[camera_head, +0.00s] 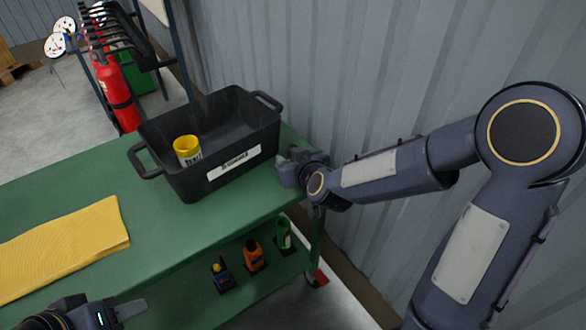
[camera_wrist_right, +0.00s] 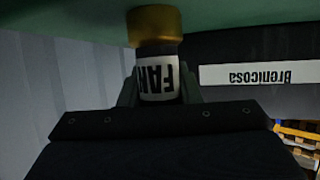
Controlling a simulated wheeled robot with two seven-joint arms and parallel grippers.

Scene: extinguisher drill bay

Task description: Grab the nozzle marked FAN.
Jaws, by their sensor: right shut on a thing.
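The nozzle marked FAN (camera_wrist_right: 157,78) shows in the right wrist view, upside down there, with a white label band and a yellow-gold end against the green surface. My right gripper (camera_wrist_right: 160,98) is shut on it, a finger on each side of the band. In the head view my right gripper (camera_head: 287,170) is just right of the black bin, and the FAN nozzle cannot be made out there. Another yellow nozzle (camera_head: 186,144) with a white label stands inside the bin; its lettering is unreadable. My left gripper (camera_head: 122,311) is partly cut off at the bottom left.
The black bin (camera_head: 177,181) stands on the green table (camera_head: 150,230). A yellow cloth (camera_head: 65,245) lies at the left. Several small items, one orange (camera_head: 254,256), stand on the lower shelf. A red extinguisher (camera_head: 115,92) stands behind. A corrugated wall is close at the right.

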